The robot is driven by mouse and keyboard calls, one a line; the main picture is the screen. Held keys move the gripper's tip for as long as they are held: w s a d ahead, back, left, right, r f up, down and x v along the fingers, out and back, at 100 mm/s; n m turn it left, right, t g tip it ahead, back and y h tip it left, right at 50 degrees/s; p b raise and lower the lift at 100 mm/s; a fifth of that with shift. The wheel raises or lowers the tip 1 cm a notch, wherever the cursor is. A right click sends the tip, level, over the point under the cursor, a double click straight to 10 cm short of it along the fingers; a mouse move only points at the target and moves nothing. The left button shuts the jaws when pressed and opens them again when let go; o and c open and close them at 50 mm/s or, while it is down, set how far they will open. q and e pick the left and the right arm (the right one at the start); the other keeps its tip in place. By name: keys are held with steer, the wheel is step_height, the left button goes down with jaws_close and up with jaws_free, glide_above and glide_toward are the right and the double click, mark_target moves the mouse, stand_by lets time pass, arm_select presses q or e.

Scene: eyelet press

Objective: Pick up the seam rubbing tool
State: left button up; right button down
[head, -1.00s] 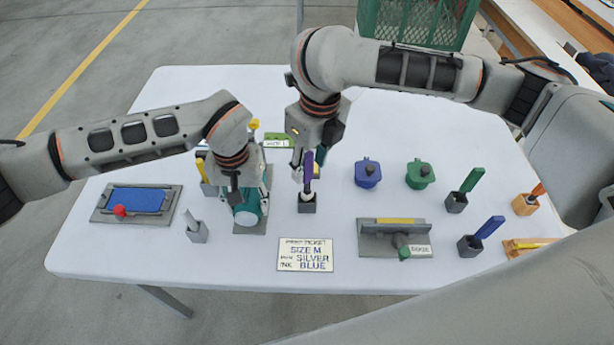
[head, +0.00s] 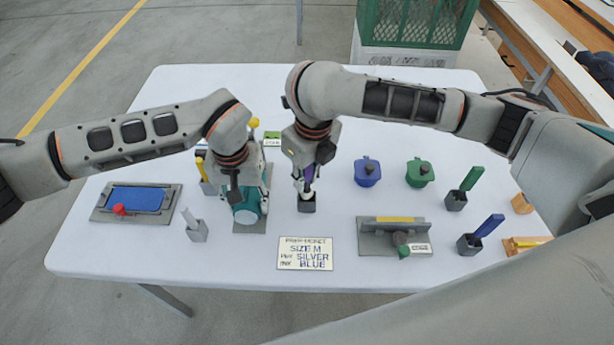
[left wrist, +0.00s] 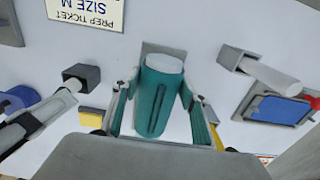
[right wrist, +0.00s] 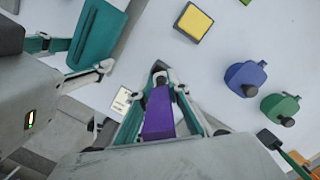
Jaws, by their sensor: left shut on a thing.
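A purple-handled tool (head: 309,173) with a pale lower part stands in a small grey holder (head: 307,207) at the middle of the table; I take it for the seam rubbing tool. My right gripper (head: 303,182) is down at it, and the right wrist view shows a finger on each side of the purple handle (right wrist: 158,115). Whether the fingers press on it is unclear. My left gripper (head: 248,198) is shut on a teal cylinder with a pale end (left wrist: 153,100), which stands upright on a grey base.
A prep ticket (head: 304,253) lies in front of the holder. A blue pad (head: 137,199) is at left, with a grey holder (head: 197,232) near it. Blue (head: 367,173) and green (head: 420,173) pots and a grey edge fixture (head: 395,238) are at right. My arms are close together.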

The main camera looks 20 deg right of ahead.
step_height(320, 180, up, 10)
steer(key=shift+r, duration=0.1)
stand_by(0.7)
stand_by(1.3)
steer(key=shift+f, duration=4.15)
steer(key=shift+f, duration=0.6)
steer(key=c, duration=1.9)
jaws_free()
